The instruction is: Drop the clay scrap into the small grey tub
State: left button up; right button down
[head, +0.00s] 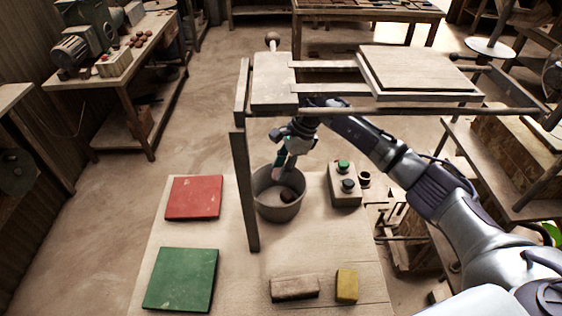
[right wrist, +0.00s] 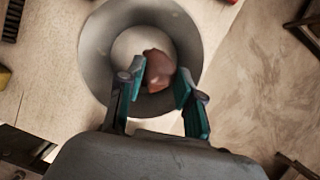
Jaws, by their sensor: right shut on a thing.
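The small grey tub (head: 277,213) stands on the pale table beneath the wooden press frame. My right gripper (head: 281,174) points down into the tub's mouth. In the right wrist view my right gripper (right wrist: 158,86) is shut on the reddish-brown clay scrap (right wrist: 157,70), which lies between its teal fingertips. The grey tub (right wrist: 97,45) is around the scrap in that view, and its pale floor shows behind it. The scrap also shows as a dark lump (head: 288,194) inside the tub's outline in the head view. Its exact height above the floor is hard to tell. My left gripper is not in view.
A button box (head: 345,184) stands right of the tub. A red tile (head: 194,198) and a green tile (head: 180,279) lie left. A brown block (head: 294,289) and a yellow block (head: 347,286) lie in front. The frame's post (head: 245,195) stands close left of the tub.

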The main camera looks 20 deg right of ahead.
jog(key=c, duration=0.7)
grip_release()
jog(key=shift+s+a, duration=0.1)
jog(key=shift+r, duration=0.2)
jog(key=d+r, duration=0.1)
jog(key=d, duration=0.3)
jog(key=d+r, duration=0.1)
jog(key=d, duration=0.4)
jog(key=d+r, duration=0.2)
jog(key=d, duration=0.3)
jog(key=shift+s+r, duration=0.1)
jog(key=shift+s, duration=0.25)
